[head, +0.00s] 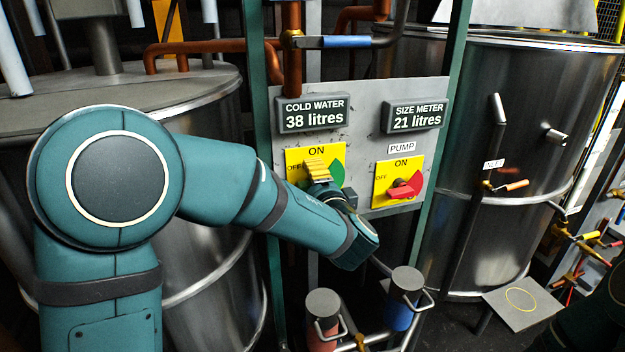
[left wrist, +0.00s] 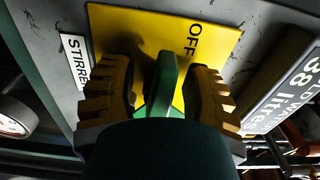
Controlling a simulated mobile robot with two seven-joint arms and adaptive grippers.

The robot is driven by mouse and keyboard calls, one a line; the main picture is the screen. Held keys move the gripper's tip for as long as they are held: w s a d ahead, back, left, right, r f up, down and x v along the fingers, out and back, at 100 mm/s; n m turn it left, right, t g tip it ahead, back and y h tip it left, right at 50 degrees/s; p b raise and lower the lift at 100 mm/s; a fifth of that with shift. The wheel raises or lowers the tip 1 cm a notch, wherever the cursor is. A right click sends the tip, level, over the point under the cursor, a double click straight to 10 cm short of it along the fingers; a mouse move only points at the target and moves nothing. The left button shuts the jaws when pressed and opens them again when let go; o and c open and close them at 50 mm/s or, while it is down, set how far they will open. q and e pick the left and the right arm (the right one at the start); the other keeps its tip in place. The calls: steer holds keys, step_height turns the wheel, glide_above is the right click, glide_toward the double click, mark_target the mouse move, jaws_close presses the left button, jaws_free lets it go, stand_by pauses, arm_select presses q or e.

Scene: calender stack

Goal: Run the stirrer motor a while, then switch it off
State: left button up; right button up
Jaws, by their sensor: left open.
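The stirrer switch is a green knob (left wrist: 166,85) on a yellow plate (left wrist: 125,30) marked OFF, beside a partly hidden label (left wrist: 76,62) reading "STIRRE". In the head view its plate (head: 295,154), marked ON at the top and OFF at the left, sits under the cold water display. My left gripper (head: 316,172) is in front of this plate and hides most of the knob. In the left wrist view its ridged yellow fingers (left wrist: 163,95) stand open on either side of the knob's upright grip, with gaps visible. The stirrer motor cannot be made out. My right gripper is not in view.
A red pump switch (head: 404,188) on a yellow plate is close to the right. Steel tanks (head: 540,130) flank the panel. Capped red and blue cylinders (head: 400,312) stand below.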

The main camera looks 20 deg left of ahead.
arm_select(q)
jaws_close()
steer(key=shift+w+f, duration=0.1)
